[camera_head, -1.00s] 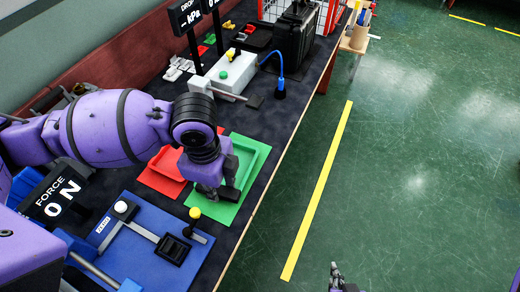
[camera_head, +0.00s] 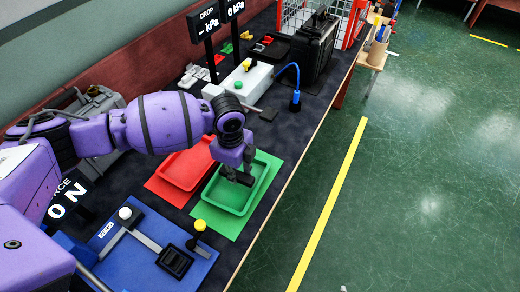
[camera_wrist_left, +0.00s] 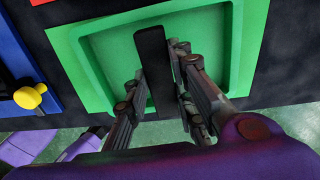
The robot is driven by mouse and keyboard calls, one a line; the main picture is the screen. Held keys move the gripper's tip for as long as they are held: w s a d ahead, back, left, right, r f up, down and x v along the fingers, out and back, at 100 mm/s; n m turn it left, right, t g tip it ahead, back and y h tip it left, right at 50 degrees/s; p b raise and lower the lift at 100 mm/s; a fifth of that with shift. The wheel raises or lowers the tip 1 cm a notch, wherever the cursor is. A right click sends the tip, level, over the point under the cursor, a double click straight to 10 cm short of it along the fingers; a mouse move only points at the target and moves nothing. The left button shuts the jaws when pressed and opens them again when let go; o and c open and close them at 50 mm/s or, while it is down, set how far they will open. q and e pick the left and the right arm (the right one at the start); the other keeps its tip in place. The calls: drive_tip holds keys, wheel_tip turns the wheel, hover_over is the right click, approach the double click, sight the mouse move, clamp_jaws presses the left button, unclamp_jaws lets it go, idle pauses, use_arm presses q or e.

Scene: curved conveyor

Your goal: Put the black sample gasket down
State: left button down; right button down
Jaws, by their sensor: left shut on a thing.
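My left gripper (camera_head: 238,178) is over the green tray (camera_head: 224,207), pointing down. In the left wrist view its fingers (camera_wrist_left: 155,85) are shut on the black sample gasket (camera_wrist_left: 153,62), which looks like a narrow dark bar from here. The gasket is over the green tray's floor (camera_wrist_left: 110,55); I cannot tell whether it touches it. In the head view the gasket is hard to separate from the dark fingers. My right gripper cannot be made out.
A red tray (camera_head: 182,168) lies left of the green one. A blue force device (camera_head: 135,255) with a yellow knob (camera_head: 199,226) is nearer. A white box (camera_head: 245,82) and a blue bent stalk (camera_head: 296,97) stand behind. The table's right edge is close to the green tray.

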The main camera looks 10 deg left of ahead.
use_arm(q)
drive_tip(key=shift+f, duration=1.7)
drive_tip(key=shift+f, duration=0.15)
drive_tip(key=c, duration=1.5)
unclamp_jaws()
wheel_tip(320, 180, up, 12)
drive_tip(key=shift+r+p, duration=0.2)
drive_tip(key=shift+p, duration=0.15)
drive_tip(key=shift+w, duration=0.1)
